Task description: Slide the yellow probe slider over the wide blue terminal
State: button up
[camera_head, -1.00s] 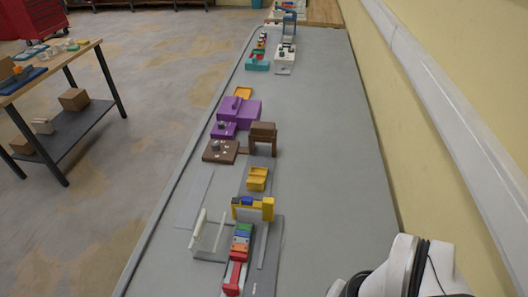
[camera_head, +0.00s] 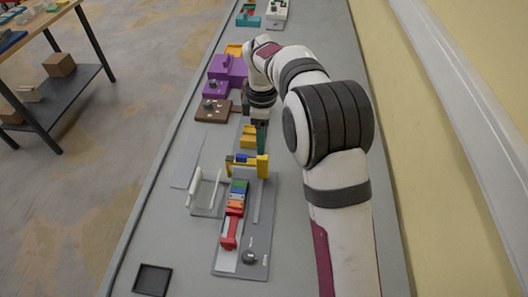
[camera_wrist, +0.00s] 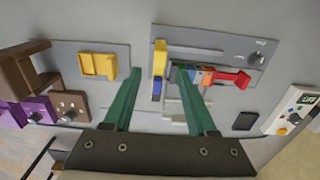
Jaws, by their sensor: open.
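The yellow probe slider (camera_head: 263,167) stands upright at the far end of the row of coloured terminals, with a blue part in it. It also shows in the wrist view (camera_wrist: 160,52). The blue terminal (camera_head: 238,197) lies in the row between a green block (camera_head: 239,187) and an orange one. In the wrist view the blue terminal is partly hidden by the right finger. My gripper (camera_wrist: 157,72) is open and empty. In that view the slider appears between its two teal fingertips; I cannot tell whether they touch it.
A red handle piece (camera_head: 229,232) and a grey knob (camera_head: 249,257) are on the same grey panel. A white-posted fixture (camera_head: 205,191) stands left of the row. A yellow block (camera_wrist: 97,64) and a brown arch (camera_wrist: 17,72) stand nearby. A black tray (camera_head: 152,280) lies at front left.

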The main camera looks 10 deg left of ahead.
aim_at(262, 165)
notch_tip(262, 165, down, 12)
jog(key=shift+r, duration=0.2)
grip_shut()
dwell(1.4)
